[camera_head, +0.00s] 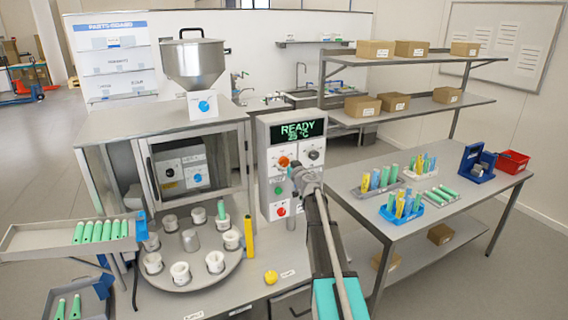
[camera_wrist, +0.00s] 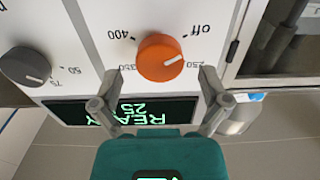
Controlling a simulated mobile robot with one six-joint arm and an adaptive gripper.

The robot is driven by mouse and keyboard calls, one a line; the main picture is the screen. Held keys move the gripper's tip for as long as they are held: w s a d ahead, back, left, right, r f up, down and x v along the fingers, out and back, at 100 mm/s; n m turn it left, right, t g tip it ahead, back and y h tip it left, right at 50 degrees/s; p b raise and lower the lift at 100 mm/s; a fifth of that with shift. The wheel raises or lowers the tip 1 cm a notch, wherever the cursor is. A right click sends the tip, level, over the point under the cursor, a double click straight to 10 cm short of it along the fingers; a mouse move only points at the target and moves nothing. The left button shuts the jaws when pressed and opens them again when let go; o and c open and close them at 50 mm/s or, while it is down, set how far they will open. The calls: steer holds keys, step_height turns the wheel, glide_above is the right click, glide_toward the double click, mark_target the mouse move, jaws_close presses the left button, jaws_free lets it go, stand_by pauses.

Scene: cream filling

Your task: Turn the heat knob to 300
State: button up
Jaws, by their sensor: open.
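The orange heat knob (camera_head: 284,161) is on the white control panel (camera_head: 265,205), under the green "READY 25 °C" display (camera_head: 298,131). In the wrist view the knob (camera_wrist: 161,58) appears upside down, with labels off, 250, 350 and 400 around it; the 300 label is hidden or not readable. A pale mark on the knob's edge seems to lie near 250. My gripper (camera_wrist: 160,74) is open, with one finger on each side of the knob and a visible gap to each.
A dark grey knob (camera_wrist: 26,66) is beside the orange one; it also shows at the panel's right. Below are green and red buttons (camera_head: 281,211). A glass-doored oven (camera_head: 190,165) stands left, with a round cup tray (camera_head: 185,272) in front. A table (camera_head: 440,215) is right.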

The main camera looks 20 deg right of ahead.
steer(key=shift+w, duration=0.85)
steer(key=c, duration=1.1)
